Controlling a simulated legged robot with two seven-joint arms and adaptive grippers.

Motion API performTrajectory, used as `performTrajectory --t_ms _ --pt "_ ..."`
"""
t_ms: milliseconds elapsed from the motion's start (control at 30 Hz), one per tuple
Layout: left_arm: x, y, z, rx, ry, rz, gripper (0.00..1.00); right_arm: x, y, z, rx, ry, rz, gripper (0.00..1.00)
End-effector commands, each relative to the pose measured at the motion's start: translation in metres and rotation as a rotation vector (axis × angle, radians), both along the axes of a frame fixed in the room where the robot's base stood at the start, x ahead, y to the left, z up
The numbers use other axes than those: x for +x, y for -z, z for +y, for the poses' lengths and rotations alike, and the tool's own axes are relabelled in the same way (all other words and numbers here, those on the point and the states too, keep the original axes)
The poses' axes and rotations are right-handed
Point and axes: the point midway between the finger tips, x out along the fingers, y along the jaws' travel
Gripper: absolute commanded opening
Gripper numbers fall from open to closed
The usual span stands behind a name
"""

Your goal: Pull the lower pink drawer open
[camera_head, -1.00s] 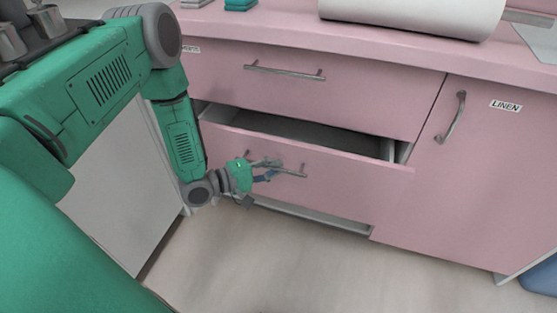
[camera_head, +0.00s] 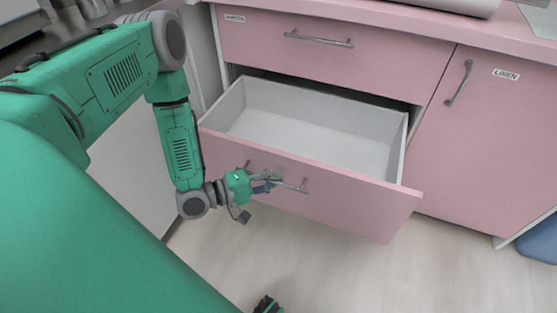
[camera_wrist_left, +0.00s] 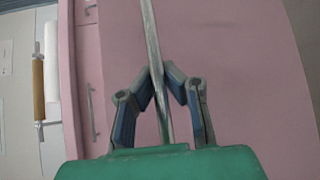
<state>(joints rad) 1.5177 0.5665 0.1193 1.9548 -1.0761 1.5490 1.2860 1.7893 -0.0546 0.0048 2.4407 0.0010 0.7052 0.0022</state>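The lower pink drawer (camera_head: 330,194) stands well open in the head view, and its pale, empty inside shows. Its bar handle (camera_head: 292,187) runs across the front; in the left wrist view the handle (camera_wrist_left: 150,35) runs up the picture. My left gripper (camera_head: 272,182) is at the handle. In the left wrist view its two fingers (camera_wrist_left: 163,80) close in on the bar from both sides, with the tips against it. My right gripper does not show clearly; a small dark part (camera_head: 267,305) at the bottom edge cannot be made out.
The upper pink drawer (camera_head: 375,52) is shut above it. The cupboard door labelled LINEN (camera_head: 490,130) is shut at the right. Pale floor (camera_head: 320,260) lies clear in front. A blue object (camera_head: 540,243) stands at the right edge.

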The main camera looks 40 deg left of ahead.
Motion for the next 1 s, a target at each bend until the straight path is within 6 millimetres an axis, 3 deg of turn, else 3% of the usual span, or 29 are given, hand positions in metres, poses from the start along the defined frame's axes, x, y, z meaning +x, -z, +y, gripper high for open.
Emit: performTrajectory --t_ms 367,433,467,800,1000 --pt "-0.001 0.000 0.003 0.005 -0.008 0.000 0.00 0.000 0.000 0.000 0.000 0.000 0.000 0.40" --pt "-0.001 0.000 0.002 0.004 -0.006 0.000 0.27 0.000 0.000 0.000 0.000 0.000 0.000 0.40" --pt "-0.001 0.000 0.002 0.004 -0.006 0.000 0.31 0.000 0.000 0.000 0.000 0.000 0.000 0.40" --pt "-0.003 -0.001 0.001 0.002 -0.002 0.000 0.31 -0.002 -0.001 0.000 0.000 0.000 -0.002 0.40" --pt "-0.025 -0.004 0.016 0.000 -0.005 0.003 0.31 -0.002 -0.001 0.000 0.000 0.000 -0.002 0.40"
